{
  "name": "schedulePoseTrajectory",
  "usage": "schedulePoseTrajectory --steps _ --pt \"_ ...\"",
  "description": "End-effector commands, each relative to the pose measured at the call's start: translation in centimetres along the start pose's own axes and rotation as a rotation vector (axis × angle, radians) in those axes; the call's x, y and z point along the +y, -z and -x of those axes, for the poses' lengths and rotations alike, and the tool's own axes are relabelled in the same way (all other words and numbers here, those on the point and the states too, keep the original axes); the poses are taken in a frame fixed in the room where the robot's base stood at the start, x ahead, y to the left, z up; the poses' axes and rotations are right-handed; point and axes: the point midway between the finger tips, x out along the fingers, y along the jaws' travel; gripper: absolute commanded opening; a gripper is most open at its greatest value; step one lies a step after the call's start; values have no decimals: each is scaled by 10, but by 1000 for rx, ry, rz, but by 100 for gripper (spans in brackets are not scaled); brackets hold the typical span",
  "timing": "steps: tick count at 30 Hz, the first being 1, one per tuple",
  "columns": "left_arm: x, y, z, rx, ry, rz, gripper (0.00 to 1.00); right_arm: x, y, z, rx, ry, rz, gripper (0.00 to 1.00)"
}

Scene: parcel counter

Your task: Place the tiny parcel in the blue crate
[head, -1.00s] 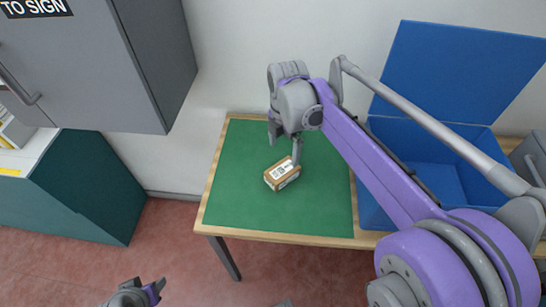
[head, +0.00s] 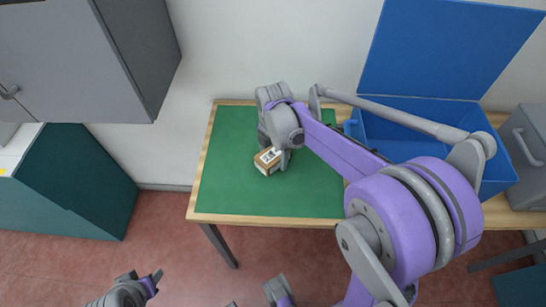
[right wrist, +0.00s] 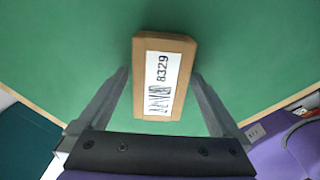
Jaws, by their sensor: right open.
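The tiny parcel (head: 268,161) is a small brown box with a white label, lying on the green mat of the table. In the right wrist view the parcel (right wrist: 163,78) lies between and slightly beyond the fingertips, its label reading 8329. My right gripper (head: 277,158) is open and low over the mat at the parcel, with a gap on each side of the box. The blue crate (head: 480,185) stands at the right of the table with its lid raised; my right arm hides part of it. My left gripper (head: 151,281) is at the bottom left, away from the table, its fingers apart.
The green mat (head: 225,190) is otherwise clear. A grey bin (head: 525,150) stands right of the crate. A grey wall cabinet (head: 90,60) hangs at the upper left above a teal cabinet (head: 75,190).

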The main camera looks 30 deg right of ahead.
Motion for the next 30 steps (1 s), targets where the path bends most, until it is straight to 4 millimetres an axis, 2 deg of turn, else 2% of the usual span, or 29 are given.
schedulePoseTrajectory --steps 5,21,22,27,30 --pt "0 0 0 0 0 0 50 0 0 0 0 0 0 100" --pt "0 0 0 0 0 0 50 0 0 1 0 0 0 3" --pt "0 0 0 0 0 0 50 0 0 1 0 0 0 0" --pt "0 0 0 0 0 0 50 0 0 2 0 0 0 0" --pt "0 1 1 1 0 0 50 0 0 9 0 0 0 0"
